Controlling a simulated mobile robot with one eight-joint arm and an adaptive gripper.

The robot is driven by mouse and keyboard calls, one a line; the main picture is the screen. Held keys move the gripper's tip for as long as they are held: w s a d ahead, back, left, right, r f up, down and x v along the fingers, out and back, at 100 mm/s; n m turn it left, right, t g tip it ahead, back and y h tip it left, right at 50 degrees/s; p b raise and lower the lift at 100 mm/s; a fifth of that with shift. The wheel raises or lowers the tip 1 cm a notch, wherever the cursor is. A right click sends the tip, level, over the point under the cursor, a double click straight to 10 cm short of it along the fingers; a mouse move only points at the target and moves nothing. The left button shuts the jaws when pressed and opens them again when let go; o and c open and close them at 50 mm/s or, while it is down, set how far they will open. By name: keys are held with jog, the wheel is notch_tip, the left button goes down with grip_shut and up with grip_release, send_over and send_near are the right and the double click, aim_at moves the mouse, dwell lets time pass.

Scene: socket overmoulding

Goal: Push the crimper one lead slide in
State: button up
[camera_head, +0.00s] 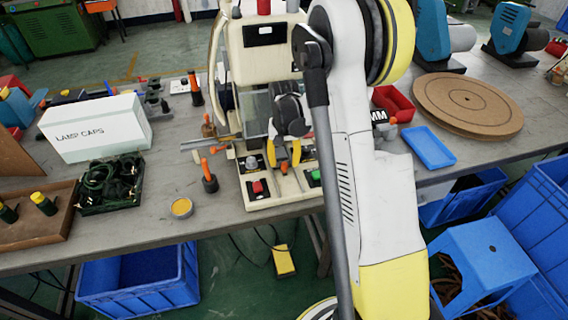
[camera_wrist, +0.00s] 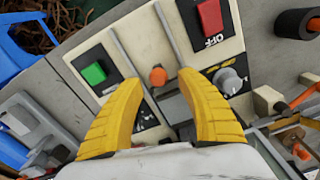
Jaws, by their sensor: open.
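The crimper (camera_head: 262,60) is a cream machine on the bench, partly hidden by my arm in the head view. Its front panel has a red OFF button (camera_wrist: 210,17) and a green button (camera_wrist: 94,73). Between them, a slide with an orange knob (camera_wrist: 158,77) sits in a channel with pale rails; the knob also shows in the head view (camera_head: 284,168). My gripper (camera_wrist: 160,84) is open and empty, its yellow fingers either side of the knob in the wrist view. It also shows over the crimper's front in the head view (camera_head: 283,152). I cannot tell whether it touches the knob.
A black post with an orange top (camera_head: 209,178) and a yellow tin (camera_head: 182,208) stand left of the crimper. A white LAMP CAPS box (camera_head: 97,128) and a black tray of green leads (camera_head: 110,185) are farther left. A blue tray (camera_head: 429,147) lies right.

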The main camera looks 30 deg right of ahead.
notch_tip(320, 180, up, 11)
dwell(0.7)
